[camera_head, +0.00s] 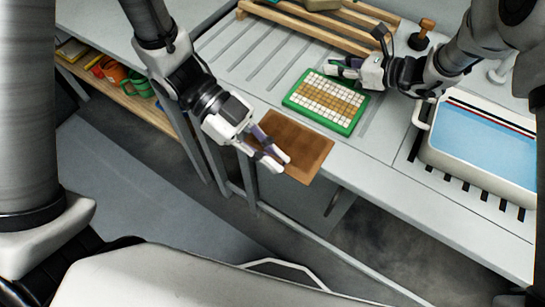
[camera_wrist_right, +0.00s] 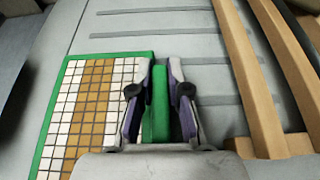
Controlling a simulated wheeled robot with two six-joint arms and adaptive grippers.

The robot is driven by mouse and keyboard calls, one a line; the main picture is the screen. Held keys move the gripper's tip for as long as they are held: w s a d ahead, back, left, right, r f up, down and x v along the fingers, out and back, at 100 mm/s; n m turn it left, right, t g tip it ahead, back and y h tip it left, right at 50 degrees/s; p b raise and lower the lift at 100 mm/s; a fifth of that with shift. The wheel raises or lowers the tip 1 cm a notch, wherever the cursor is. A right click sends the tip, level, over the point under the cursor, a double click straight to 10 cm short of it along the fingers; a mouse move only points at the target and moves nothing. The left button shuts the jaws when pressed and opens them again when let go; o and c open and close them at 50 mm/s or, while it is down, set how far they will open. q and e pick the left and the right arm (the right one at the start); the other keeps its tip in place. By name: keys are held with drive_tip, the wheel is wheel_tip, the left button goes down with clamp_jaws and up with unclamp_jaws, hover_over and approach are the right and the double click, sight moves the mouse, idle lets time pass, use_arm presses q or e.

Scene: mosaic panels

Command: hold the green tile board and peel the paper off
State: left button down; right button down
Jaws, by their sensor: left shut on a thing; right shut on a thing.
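The green tile board (camera_head: 348,130) lies on the grey counter, with white tiles and a brown tile band showing in its green frame. My right gripper (camera_head: 336,69) is shut on the board's far edge. In the right wrist view its fingers (camera_wrist_right: 158,75) sit on both sides of a green part of the board (camera_wrist_right: 42,160). The brown paper (camera_head: 308,142) is apart from the board, to its lower left, at the counter's front edge. My left gripper (camera_head: 279,162) is shut on the paper, its fingers over the sheet; the exact grip is partly hidden.
A wooden rack (camera_head: 305,28) stands behind the board; it shows at the right in the wrist view (camera_wrist_right: 285,75). A white basin of blue water (camera_head: 485,150) is at the right. A wooden-handled stamp (camera_head: 422,36) stands behind. A low shelf (camera_head: 125,92) holds coloured cups at the left.

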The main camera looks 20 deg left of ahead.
use_arm(q)
drive_tip(key=shift+r, duration=1.95)
use_arm(e)
drive_tip(key=c, duration=1.1)
unclamp_jaws()
drive_tip(key=shift+o, duration=0.2)
use_arm(q)
drive_tip(key=shift+d, duration=0.1)
use_arm(e)
drive_tip(key=v, duration=1.1)
drive_tip(key=shift+s+d+r, duration=0.1)
drive_tip(key=shift+d+r, duration=0.05)
drive_tip(key=shift+d, duration=0.35)
use_arm(q)
drive_tip(key=shift+s, duration=0.1)
